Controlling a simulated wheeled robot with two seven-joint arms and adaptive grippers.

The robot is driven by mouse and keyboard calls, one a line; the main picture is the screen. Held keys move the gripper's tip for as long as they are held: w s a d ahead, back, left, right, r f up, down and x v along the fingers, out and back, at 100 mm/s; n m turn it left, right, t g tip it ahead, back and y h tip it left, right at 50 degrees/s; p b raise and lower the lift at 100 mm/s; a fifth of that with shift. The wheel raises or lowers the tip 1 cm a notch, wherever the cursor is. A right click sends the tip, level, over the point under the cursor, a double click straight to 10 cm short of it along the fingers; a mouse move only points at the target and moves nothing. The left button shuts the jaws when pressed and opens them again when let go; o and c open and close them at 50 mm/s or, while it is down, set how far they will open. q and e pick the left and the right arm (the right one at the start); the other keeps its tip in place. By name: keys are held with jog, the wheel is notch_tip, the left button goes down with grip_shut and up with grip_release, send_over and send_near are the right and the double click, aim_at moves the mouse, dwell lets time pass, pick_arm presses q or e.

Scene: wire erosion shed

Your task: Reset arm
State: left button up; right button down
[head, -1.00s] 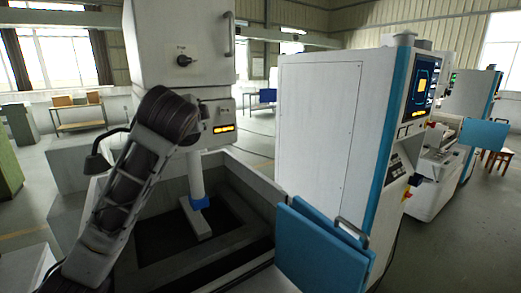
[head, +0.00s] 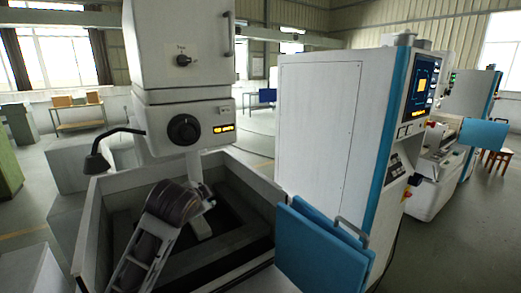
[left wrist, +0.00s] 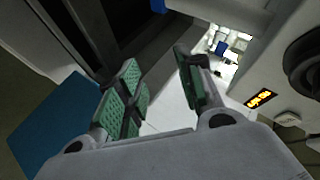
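My left arm rises from the lower left in the head view, its dark joint low in front of the open machine tank (head: 97,220). Its gripper is mostly hidden behind the arm there. In the left wrist view my left gripper (left wrist: 160,88) shows two green-padded fingers spread apart with nothing between them. The white machine head (head: 183,85), with a black knob (head: 184,130) and a lit yellow display (head: 223,128), stands above the tank. The knob and the display (left wrist: 261,98) also show at the right of the left wrist view, apart from the fingers. My right gripper is in neither view.
A tall white and blue cabinet (head: 325,130) with a screen (head: 420,85) stands right of the tank. Blue panels with a handle (head: 320,250) stand in front of it. A dark lamp (head: 97,160) projects left of the machine head. Open floor lies at the far right.

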pick_arm(q)
jog(key=s+a+f+n+g, duration=0.1)
jog(key=s+f+n+g, duration=0.1)
jog(key=s+f, duration=0.5)
jog(key=s+a+f+n+g, duration=0.15)
jog(key=s+f, duration=0.25)
jog(key=f, duration=0.8)
jog(key=s+a+f+n+g, duration=0.1)
jog(key=s+f+n+g, duration=0.15)
jog(key=s+f, duration=0.6)
jog(key=s+a+f+n+g, duration=0.25)
jog(key=s+f, duration=0.25)
jog(key=s, duration=0.6)
notch_tip(320, 180, down, 36)
jog(key=s+b, duration=0.2)
jog(key=s+a+f+g+b, duration=0.2)
jog(key=s+a+f, duration=0.1)
jog(key=s+f, duration=1.8)
jog(key=shift+s, duration=0.7)
jog(key=shift+f, duration=0.1)
